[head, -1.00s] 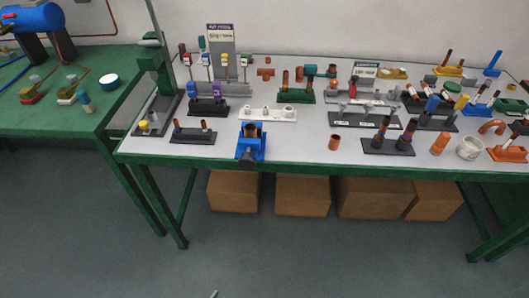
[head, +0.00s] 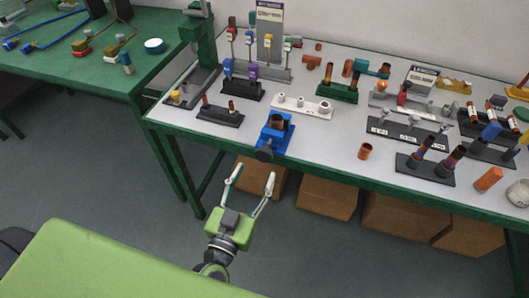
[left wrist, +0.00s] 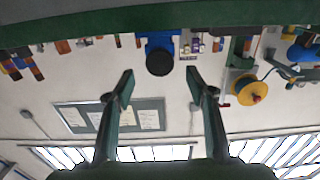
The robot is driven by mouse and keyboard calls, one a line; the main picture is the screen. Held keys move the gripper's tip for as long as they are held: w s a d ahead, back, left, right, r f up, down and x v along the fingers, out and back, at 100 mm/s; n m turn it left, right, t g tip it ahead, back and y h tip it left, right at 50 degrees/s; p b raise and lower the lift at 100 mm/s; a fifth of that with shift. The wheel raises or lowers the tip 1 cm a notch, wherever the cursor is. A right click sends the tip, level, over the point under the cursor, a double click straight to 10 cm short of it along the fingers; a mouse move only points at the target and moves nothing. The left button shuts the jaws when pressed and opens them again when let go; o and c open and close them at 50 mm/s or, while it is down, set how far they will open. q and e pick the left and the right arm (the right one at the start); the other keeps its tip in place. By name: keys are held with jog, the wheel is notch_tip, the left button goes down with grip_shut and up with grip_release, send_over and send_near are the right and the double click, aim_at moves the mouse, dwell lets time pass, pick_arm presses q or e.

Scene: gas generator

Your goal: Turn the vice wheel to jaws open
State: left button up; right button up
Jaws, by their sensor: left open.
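The blue vice (head: 275,132) stands at the front edge of the white-topped table, with a copper-coloured piece at its jaws. Its dark round wheel (head: 264,155) faces out over the edge. My left gripper (head: 252,182) is open and empty, in front of the table edge and a little below the wheel, apart from it. In the left wrist view the wheel (left wrist: 160,63) shows as a black disc in front of the blue vice (left wrist: 161,42), between and beyond the open fingers (left wrist: 160,88). Whether the jaws of the vice are apart is too small to tell. My right gripper is not in view.
A black stand with copper pins (head: 220,116) is left of the vice, and a white rack (head: 302,107) is behind it. A copper ring (head: 365,151) lies to the right. Cardboard boxes (head: 328,196) sit under the table.

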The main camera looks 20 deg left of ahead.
aim_at(263, 158)
pick_arm(q)
jog(key=w, duration=0.7)
jog(key=shift+w+d+p, duration=0.15)
jog(key=shift+w+p, duration=0.2)
jog(key=shift+p, duration=0.05)
jog(key=c, duration=1.1)
